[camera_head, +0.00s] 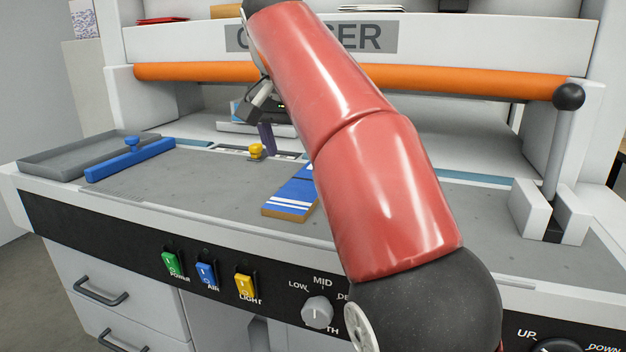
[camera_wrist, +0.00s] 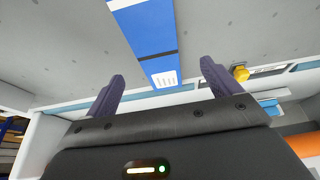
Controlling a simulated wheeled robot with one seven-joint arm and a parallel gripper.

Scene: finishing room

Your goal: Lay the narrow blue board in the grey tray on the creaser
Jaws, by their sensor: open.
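The narrow blue board (camera_head: 288,202), with white stripes and a brown near edge, lies on the creaser's grey bed. My red arm hides its right side. In the wrist view the board (camera_wrist: 150,35) runs from the top edge down between the fingers, with a dark stripe and a white printed patch. My gripper (camera_head: 268,148) is behind the board's far end; one dark finger shows there. In the wrist view my gripper (camera_wrist: 160,80) is open, one finger either side of the board, apart from it. The grey tray (camera_head: 60,163) is at the bed's left end and looks empty.
A blue bar with a knob (camera_head: 130,160) lies along the tray's right side. A yellow knob (camera_head: 256,151) stands close to my gripper. An orange roller bar (camera_head: 200,72) crosses above the bed. A lever (camera_head: 560,140) stands at the right. The bed between bar and board is clear.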

